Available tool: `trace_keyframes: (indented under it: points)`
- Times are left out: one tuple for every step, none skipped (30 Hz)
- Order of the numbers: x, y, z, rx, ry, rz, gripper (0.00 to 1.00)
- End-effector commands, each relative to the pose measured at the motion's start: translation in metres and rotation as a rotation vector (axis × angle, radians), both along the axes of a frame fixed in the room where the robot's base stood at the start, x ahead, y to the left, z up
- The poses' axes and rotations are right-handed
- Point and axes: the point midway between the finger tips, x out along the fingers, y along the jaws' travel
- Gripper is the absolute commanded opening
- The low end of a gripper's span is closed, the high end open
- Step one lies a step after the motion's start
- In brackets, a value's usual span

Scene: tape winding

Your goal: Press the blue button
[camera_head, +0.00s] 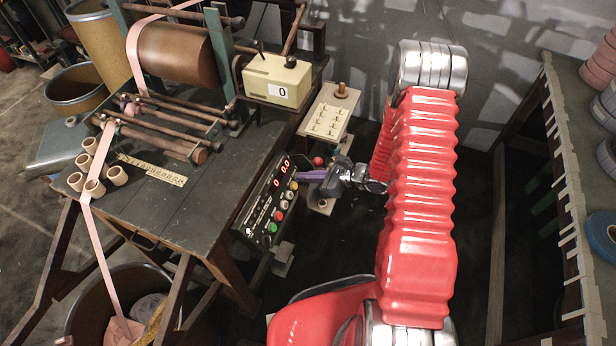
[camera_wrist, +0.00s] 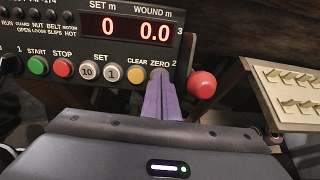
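The control panel (camera_head: 262,208) is fixed to the right edge of the bench; it also shows in the wrist view (camera_wrist: 110,50). Its row has a green START button (camera_wrist: 38,65), a red STOP button (camera_wrist: 62,68), two pale SET buttons and a yellow CLEAR button (camera_wrist: 136,74). A button labelled ZERO (camera_wrist: 159,72) looks grey-blue and is partly hidden by my fingertips. My gripper (camera_head: 306,175) has its purple fingers together, empty, pointing at ZERO; they also show in the wrist view (camera_wrist: 160,85). I cannot tell whether they touch it.
A red ball knob (camera_wrist: 202,85) stands right of ZERO. A tan board with pegs (camera_wrist: 290,88) is farther right. The displays (camera_wrist: 134,27) read 0 and 0.0. A cream counter box (camera_head: 277,80) stands on the bench (camera_head: 190,215) above the panel.

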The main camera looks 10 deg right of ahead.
Motion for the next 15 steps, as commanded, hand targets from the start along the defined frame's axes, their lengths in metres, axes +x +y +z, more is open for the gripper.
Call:
trace_keyframes:
  points:
    - [0.0031,0.0078,-0.0032,-0.002,0.001,0.009,0.0]
    - [0.0034,0.0086,-0.0034,-0.002,0.001,0.009,0.0]
    - [0.0035,0.0094,-0.0036,-0.002,0.001,0.011,0.0]
    - [0.0035,0.0098,-0.0036,-0.002,0.001,0.012,0.0]
    - [0.0036,0.0102,-0.0038,-0.002,0.001,0.012,0.0]
    - [0.0037,0.0106,-0.004,-0.002,0.001,0.012,0.0]
    - [0.0037,0.0109,-0.0042,-0.002,0.002,0.013,0.0]
    - [0.0038,0.011,-0.0043,-0.002,0.002,0.013,0.0]
    - [0.0039,0.0111,-0.0045,-0.002,0.002,0.013,0.0]
    - [0.0039,0.0109,-0.0046,-0.002,0.002,0.013,0.0]
    - [0.0039,0.0109,-0.0046,-0.002,0.002,0.013,0.0]
    - [0.0037,0.0108,-0.0042,-0.002,0.002,0.013,0.0]
    - [0.0033,0.0102,-0.0037,-0.002,0.002,0.013,0.0]
    - [0.0028,0.0093,-0.0031,-0.002,0.002,0.013,0.0]
    - [0.0018,0.0078,-0.0017,-0.003,0.002,0.014,0.0]
